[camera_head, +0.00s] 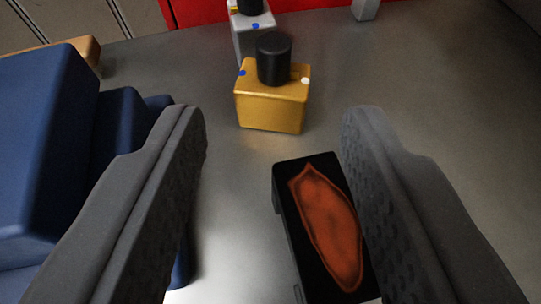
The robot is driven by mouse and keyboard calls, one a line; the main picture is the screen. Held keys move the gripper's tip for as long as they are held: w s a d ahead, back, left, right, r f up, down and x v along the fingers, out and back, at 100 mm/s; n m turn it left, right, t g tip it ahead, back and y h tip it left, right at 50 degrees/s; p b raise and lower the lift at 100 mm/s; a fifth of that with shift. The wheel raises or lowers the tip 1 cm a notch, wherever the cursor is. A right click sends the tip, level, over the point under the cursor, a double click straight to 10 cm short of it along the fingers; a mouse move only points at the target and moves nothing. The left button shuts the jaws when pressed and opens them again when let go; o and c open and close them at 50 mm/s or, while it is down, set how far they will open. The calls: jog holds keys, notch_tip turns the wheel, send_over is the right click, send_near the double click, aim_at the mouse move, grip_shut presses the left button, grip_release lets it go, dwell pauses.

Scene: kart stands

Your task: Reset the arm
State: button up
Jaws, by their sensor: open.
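My gripper (272,125) shows in the head camera view with its two dark grey fingers spread wide apart. It is open and nothing is pinched between the fingers. A black stand (285,200) with an orange-red, leaf-shaped piece (330,225) on its top sits below, close to the right finger in the picture. The finger covers part of its right edge. I cannot tell whether they touch.
A gold box with a black knob (270,105) stands ahead on the grey floor. A silver one (247,42) is behind it. A blue blocky object (45,140) fills the left side. A red panel (290,10) lies at the back. The right floor is clear.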

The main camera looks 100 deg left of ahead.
jog(key=shift+d+r, duration=0.2)
jog(key=shift+d, duration=0.35)
